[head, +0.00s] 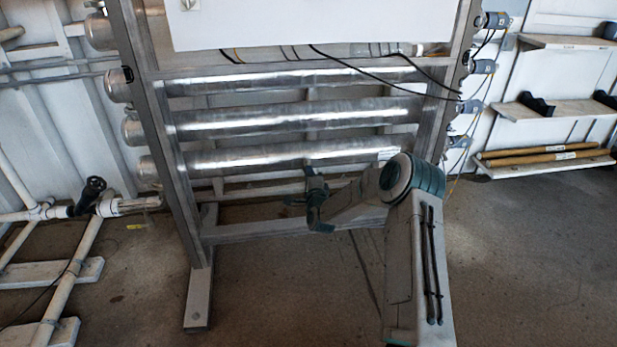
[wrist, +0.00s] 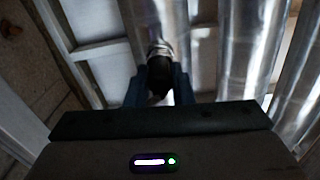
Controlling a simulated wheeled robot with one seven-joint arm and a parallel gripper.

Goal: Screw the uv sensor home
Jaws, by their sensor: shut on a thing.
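In the wrist view, the uv sensor (wrist: 158,72) is a small dark cylinder between my gripper's two fingers (wrist: 159,88). The fingers are shut on it. Its far end meets a bright metal collar (wrist: 159,50) on a shiny reactor tube (wrist: 160,18). How deep the sensor sits in the collar cannot be told. In the head view, my gripper (head: 315,200) is just below the lowest shiny tube (head: 270,157) of the reactor. The sensor is too small or hidden to make out there.
The reactor's metal frame (head: 172,140) stands around the tubes, with a lower crossbar (head: 250,232) behind my arm. Black cables (head: 375,75) hang across the upper tubes. White pipework (head: 65,270) is on the left, shelves (head: 560,110) on the right. The floor in front is clear.

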